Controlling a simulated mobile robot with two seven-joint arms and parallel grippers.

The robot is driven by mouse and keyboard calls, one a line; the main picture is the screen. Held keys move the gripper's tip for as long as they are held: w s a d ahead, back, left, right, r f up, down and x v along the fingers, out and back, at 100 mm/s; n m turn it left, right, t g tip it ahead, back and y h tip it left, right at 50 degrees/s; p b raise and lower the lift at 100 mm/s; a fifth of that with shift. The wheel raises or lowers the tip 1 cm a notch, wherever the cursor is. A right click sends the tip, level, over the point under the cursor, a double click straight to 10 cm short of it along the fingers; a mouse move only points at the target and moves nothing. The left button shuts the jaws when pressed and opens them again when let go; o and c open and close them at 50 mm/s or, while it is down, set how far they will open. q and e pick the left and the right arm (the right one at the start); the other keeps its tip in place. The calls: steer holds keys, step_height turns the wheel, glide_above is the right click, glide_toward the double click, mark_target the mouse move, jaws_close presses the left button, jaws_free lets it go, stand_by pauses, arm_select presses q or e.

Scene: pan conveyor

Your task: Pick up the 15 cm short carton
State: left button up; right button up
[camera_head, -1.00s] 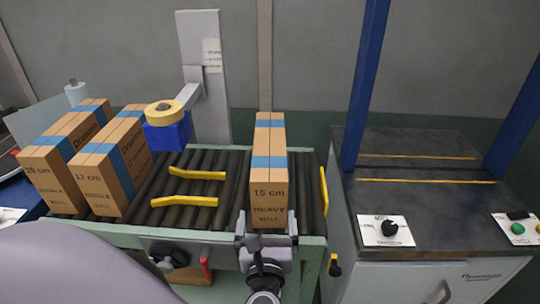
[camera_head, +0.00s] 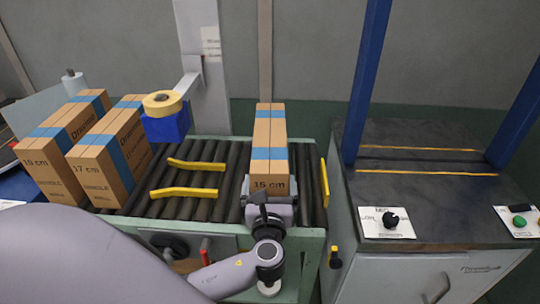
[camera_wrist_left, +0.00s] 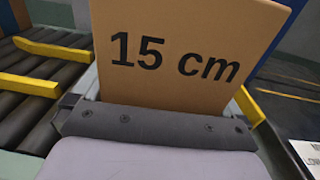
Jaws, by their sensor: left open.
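The 15 cm carton (camera_head: 270,138) is a narrow brown box with blue tape, standing upright on the right part of the roller conveyor. Its front face, marked "15 cm", fills much of the left wrist view (camera_wrist_left: 180,55). My left gripper (camera_head: 269,190) is open at the near end of this carton, with a finger at its left side and one at its right. The gripper body hides the lower part of the front face. I cannot tell whether the fingers touch the carton. My right gripper is not in view.
Two similar cartons, one marked 17 cm (camera_head: 100,180) and one that reads like 19 cm (camera_head: 48,172), stand at the left. Yellow guide rails (camera_head: 184,193) lie between them and the 15 cm carton. A tape roll (camera_head: 162,103) on a blue holder stands behind. The right worktop (camera_head: 440,205) is mostly clear.

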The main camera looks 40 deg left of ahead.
arm_select(q)
steer(key=c, duration=1)
steer(key=shift+r, duration=0.15)
steer(key=c, duration=0.3)
steer(key=shift+r, duration=0.1)
